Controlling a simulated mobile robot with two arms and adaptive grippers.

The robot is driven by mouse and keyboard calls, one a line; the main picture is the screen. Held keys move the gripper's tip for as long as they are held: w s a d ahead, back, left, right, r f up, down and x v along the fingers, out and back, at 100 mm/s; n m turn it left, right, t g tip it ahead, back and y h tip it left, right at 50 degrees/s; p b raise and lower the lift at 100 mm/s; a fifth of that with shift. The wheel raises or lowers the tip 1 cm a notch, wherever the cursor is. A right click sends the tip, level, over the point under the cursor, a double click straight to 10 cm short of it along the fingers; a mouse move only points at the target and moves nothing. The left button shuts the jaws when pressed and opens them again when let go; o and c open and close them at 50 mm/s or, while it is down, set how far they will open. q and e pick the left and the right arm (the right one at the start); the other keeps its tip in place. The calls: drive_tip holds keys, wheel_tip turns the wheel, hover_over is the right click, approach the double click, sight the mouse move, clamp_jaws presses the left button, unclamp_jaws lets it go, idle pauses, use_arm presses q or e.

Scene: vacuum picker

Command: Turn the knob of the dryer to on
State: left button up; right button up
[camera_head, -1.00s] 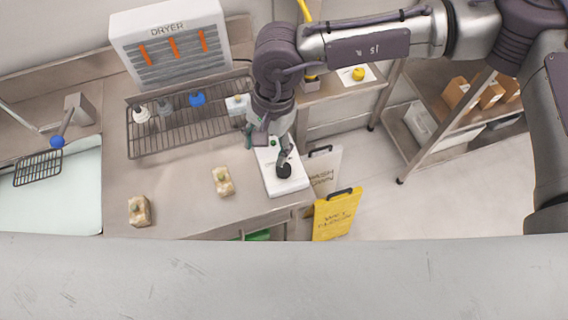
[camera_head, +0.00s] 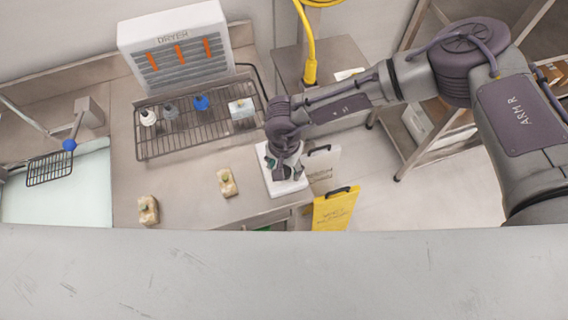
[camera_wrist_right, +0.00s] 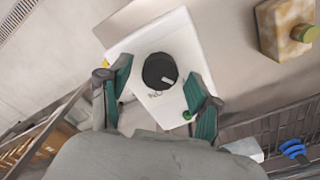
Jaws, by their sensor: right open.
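The dryer (camera_head: 178,52) is a white unit with grey louvres and orange strips against the back wall. Its white control box (camera_head: 287,188) sits at the right end of the counter. In the right wrist view the box (camera_wrist_right: 200,62) carries a round black knob (camera_wrist_right: 157,70) with a light pointer mark, and lettering reading "ON" upside down beside it. My right gripper (camera_head: 284,174) is over the box. Its open green-padded fingers (camera_wrist_right: 161,92) stand apart on either side below the knob, with nothing between them. In the head view the gripper hides the knob. My left gripper is not in view.
A wire rack (camera_head: 185,130) with bottles stands below the dryer. Two sponge-like blocks, one (camera_head: 227,183) nearer the box and one (camera_head: 148,210) farther left, lie on the counter. A yellow floor sign (camera_head: 334,210) stands right of the counter. A sink (camera_head: 65,190) is at left.

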drive_tip(key=shift+f, duration=0.3)
drive_tip(key=c, duration=1.1)
drive_tip(key=shift+f+m+b, duration=0.2)
drive_tip(key=shift+m+b, duration=0.4)
drive_tip(key=shift+b, duration=0.4)
drive_tip(key=shift+c, duration=0.2)
drive_tip(key=m+b, duration=1.1)
drive_tip(key=b, duration=0.4)
drive_tip(key=shift+r+m+b, duration=0.2)
drive_tip(key=shift+m+b, duration=0.7)
drive_tip(key=shift+b, duration=0.2)
